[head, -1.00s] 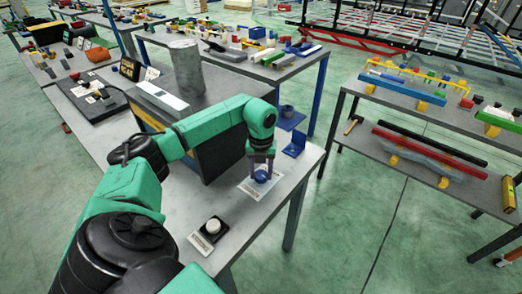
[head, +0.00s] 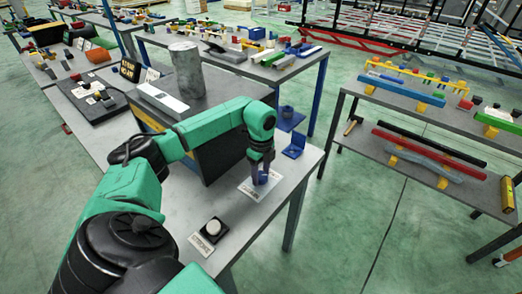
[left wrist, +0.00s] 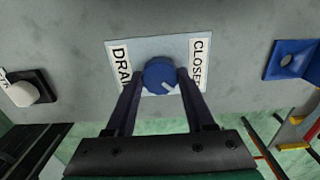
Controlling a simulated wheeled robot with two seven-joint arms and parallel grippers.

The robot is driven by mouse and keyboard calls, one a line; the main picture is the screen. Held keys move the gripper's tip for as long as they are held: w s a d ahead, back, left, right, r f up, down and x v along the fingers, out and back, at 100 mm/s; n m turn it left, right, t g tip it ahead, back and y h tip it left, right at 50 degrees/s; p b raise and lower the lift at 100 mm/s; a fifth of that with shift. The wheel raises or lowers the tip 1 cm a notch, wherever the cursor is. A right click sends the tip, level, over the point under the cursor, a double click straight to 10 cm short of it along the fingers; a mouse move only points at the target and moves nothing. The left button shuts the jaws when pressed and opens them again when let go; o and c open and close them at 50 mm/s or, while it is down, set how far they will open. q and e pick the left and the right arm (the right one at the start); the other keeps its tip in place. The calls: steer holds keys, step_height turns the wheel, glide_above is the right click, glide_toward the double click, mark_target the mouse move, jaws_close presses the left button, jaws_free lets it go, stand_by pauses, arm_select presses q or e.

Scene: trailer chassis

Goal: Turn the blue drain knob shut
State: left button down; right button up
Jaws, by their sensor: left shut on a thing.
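The blue drain knob (left wrist: 160,76) sits on a pale plate (left wrist: 148,47) with the labels "DRA…" and "CLOSED" partly hidden by my fingers in the left wrist view. Its light pointer mark aims down and right, towards the "CLOSED" side. My left gripper (left wrist: 158,84) is shut on the knob, one finger on each side. In the head view the left gripper (head: 260,178) reaches down onto the knob (head: 262,177) near the table's front edge. My right gripper is not in view.
A blue bracket (head: 294,146) stands right of the knob, and it also shows in the left wrist view (left wrist: 291,60). A white button on a black base (head: 213,228) lies nearer on the table. A grey cylinder (head: 186,70) stands behind on a dark box.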

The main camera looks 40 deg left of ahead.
arm_select(q)
steer(key=n, duration=0.4)
steer(key=shift+w+a+r+n+p, duration=0.1)
steer(key=shift+r+n+p, duration=0.1)
steer(key=shift+n+p, duration=0.15)
steer(key=n, duration=0.4)
steer(key=shift+p, duration=0.35)
steer(key=shift+n, duration=0.25)
steer(key=shift+c, duration=1.3)
jaws_free()
steer(key=shift+f, duration=0.1)
